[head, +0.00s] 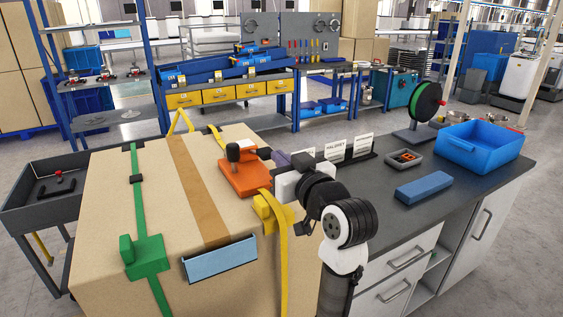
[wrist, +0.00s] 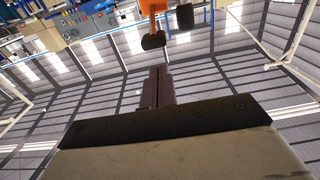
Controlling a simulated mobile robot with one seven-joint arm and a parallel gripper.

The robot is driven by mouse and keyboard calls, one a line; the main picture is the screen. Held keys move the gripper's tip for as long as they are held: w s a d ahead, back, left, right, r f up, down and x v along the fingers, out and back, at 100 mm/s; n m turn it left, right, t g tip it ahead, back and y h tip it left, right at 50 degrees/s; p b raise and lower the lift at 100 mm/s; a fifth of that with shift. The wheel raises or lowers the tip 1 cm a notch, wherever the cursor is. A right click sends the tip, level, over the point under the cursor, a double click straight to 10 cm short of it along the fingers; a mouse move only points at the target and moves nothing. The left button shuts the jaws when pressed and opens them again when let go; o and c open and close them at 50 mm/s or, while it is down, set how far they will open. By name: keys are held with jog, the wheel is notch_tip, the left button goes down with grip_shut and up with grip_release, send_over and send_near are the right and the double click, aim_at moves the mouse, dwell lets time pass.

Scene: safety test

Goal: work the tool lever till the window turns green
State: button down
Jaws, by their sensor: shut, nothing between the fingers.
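An orange strap tool (head: 245,180) sits on top of the large cardboard box (head: 105,200). A black-knobbed lever (head: 233,152) stands up from it. In the wrist view its orange part (wrist: 153,6) and a black knob (wrist: 153,41) show at the top, past the fingertips. My gripper (head: 276,157) is just right of the tool, with its purplish fingers pointing towards it. In the wrist view the fingers (wrist: 157,72) are together and empty, apart from the knob. I cannot make out a green window on the tool.
A yellow strap with a yellow buckle (head: 268,212) runs close below my gripper. A green strap and buckle (head: 143,255) and a blue panel (head: 220,260) are on the box. The dark bench (head: 460,190) at right holds a blue bin (head: 480,150), a blue block (head: 424,187) and signs.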

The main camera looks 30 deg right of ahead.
jog(key=s+f+b, duration=0.1)
jog(key=s+b, duration=0.1)
jog(key=s, duration=0.5)
jog(key=shift+s+d+f, duration=0.15)
jog(key=shift+s+f, duration=0.1)
jog(key=shift+f, duration=0.05)
dwell(0.3)
